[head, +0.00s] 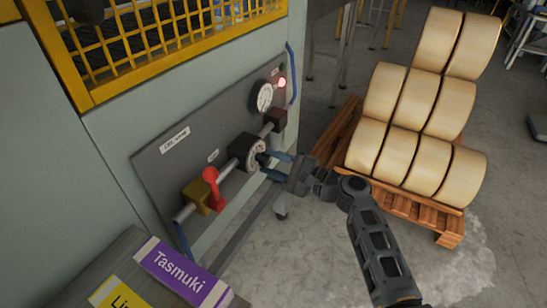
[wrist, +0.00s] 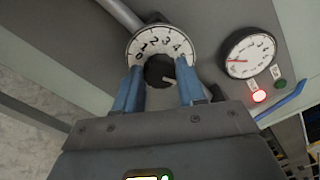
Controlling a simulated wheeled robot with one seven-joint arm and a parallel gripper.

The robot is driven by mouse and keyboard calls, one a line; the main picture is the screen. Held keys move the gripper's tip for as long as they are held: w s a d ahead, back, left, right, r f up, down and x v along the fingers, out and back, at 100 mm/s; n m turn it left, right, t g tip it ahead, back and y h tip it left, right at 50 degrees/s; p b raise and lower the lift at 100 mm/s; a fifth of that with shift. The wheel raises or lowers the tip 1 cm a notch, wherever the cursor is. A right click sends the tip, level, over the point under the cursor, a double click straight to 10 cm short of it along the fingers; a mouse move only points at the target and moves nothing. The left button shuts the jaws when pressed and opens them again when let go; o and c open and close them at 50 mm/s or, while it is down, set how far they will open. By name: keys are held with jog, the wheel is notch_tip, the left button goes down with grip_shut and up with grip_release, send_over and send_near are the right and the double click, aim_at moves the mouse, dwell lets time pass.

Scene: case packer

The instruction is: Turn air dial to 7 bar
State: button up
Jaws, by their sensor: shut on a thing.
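The air dial (head: 253,152) is a black regulator body with a white scale ring on the grey panel. In the wrist view its white scale (wrist: 157,42) shows 0 to 4 along the top; the higher numbers are hidden by a finger. The black knob (wrist: 158,70) at its centre has a pale mark toward the lower right. My gripper (head: 268,163) has its blue fingers on both sides of the knob, shut on it, as the wrist view also shows (wrist: 159,76). The round gauge (head: 263,96) above has a red needle pointing left in the wrist view (wrist: 250,53).
A red handle (head: 210,185) on a brass valve stands left of the dial on the same pipe. A red lamp (head: 282,83) is lit near the gauge. Boxes (head: 170,268) lie at the lower left. A pallet (head: 448,228) of tan rolls stands to the right.

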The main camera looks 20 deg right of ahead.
jog(key=m+p, duration=0.2)
jog(key=m, duration=0.2)
jog(key=shift+d+m+p, duration=0.1)
jog(key=shift+m+p, duration=0.3)
dwell(0.4)
jog(key=o, duration=1.1)
jog(key=shift+c, duration=0.2)
jog(key=v, duration=0.7)
jog(key=shift+s+d+b, duration=0.2)
jog(key=shift+s+b, duration=0.1)
jog(key=shift+b, duration=0.1)
